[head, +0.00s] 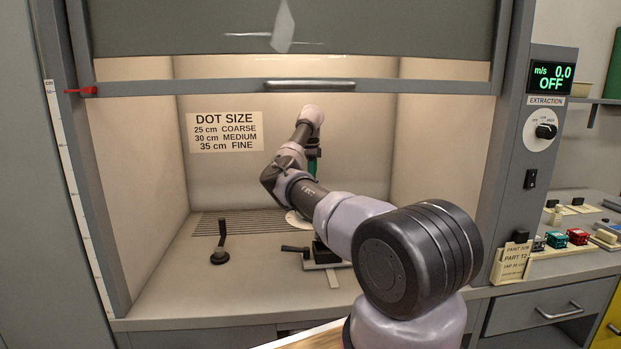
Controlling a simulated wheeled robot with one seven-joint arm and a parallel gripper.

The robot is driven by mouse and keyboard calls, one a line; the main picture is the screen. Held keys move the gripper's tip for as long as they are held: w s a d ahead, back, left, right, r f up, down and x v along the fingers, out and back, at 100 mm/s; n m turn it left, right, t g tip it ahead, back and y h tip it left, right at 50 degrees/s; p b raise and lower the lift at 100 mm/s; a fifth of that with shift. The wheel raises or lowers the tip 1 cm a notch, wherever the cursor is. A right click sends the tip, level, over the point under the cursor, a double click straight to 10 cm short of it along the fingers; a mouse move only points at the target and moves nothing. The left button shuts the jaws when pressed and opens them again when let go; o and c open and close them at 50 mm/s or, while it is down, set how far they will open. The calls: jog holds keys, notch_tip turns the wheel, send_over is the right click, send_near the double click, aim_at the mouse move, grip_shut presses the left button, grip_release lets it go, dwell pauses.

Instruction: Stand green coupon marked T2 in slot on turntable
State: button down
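A green piece (312,168), which looks like the coupon, shows as a narrow upright strip inside the fume hood. Its mark cannot be read, and my arm hides its lower part. My gripper (314,152) is a small dark shape pointing down at the top of the green piece. Its fingers are too small and too hidden to tell whether they are shut on it. A pale disc edge (294,219), likely the turntable, shows below, mostly behind my arm. The slot is hidden.
A raised sash with a handle (310,86) spans the hood above my arm. A black-handled tool (220,245) stands at the left of the hood floor. A dark lever fixture (297,250) sits near the front middle. Green (556,240) and red (578,236) blocks lie on the right bench.

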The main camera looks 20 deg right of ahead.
jog(key=shift+f, duration=0.5)
dwell(0.4)
jog(key=shift+c, duration=1.7)
grip_release()
jog(key=shift+r, duration=0.15)
jog(key=shift+r, duration=2.35)
notch_tip(320, 180, up, 11)
jog(key=shift+a+f, duration=0.1)
